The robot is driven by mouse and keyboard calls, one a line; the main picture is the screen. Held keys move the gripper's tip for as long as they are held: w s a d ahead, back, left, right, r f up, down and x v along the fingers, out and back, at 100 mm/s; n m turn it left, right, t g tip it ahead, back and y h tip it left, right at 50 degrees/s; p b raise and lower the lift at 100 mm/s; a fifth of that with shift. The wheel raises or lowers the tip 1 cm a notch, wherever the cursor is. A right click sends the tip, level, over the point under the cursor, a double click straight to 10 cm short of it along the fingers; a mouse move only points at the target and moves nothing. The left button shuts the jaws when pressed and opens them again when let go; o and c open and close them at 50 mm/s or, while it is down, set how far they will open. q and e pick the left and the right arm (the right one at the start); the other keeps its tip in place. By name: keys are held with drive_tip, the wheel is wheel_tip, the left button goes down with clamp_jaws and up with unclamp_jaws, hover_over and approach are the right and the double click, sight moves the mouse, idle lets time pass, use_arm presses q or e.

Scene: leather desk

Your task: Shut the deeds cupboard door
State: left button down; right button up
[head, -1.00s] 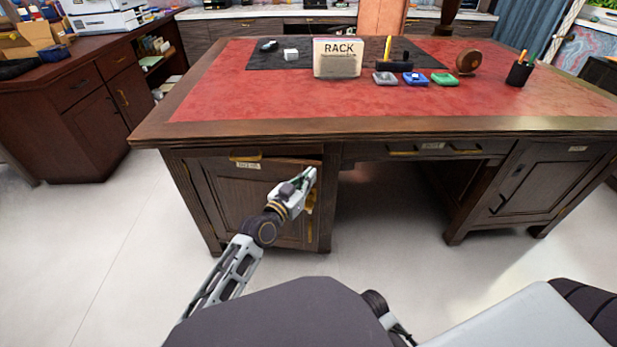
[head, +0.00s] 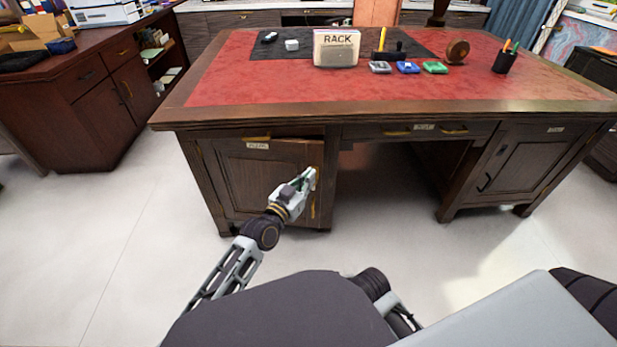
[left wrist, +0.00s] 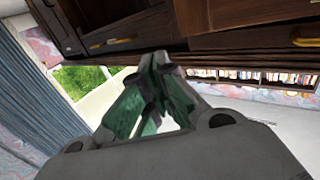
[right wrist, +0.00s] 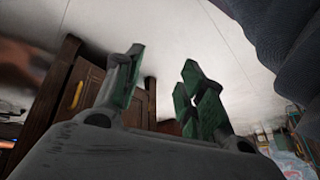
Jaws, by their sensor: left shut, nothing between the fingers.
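The desk's left pedestal has a dark panelled cupboard door (head: 250,180) with a small label (head: 257,145), too small to read, and a gold handle near its right edge. The door looks nearly in line with the desk front, its upper right edge standing slightly ajar. My left gripper (head: 309,180) is shut and empty at the door's right edge by the handle; I cannot tell whether it touches. In the left wrist view its fingers (left wrist: 155,95) are together below dark desk wood. My right gripper (right wrist: 160,80) is open and empty, its fingers apart above pale floor.
The desk (head: 400,118) has a kneehole right of the door and another labelled cupboard door (head: 525,165) at the right. A rack box (head: 336,50) and stamp pads stand on top. A brown cabinet (head: 95,95) is at left. The floor before the desk is clear.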

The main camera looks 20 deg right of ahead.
use_arm(q)
drive_tip(key=shift+s+a, duration=0.2)
drive_tip(key=shift+s, duration=0.2)
use_arm(e)
drive_tip(key=shift+s+a+r, duration=0.25)
drive_tip(key=shift+a, duration=0.05)
drive_tip(key=shift+w, duration=0.1)
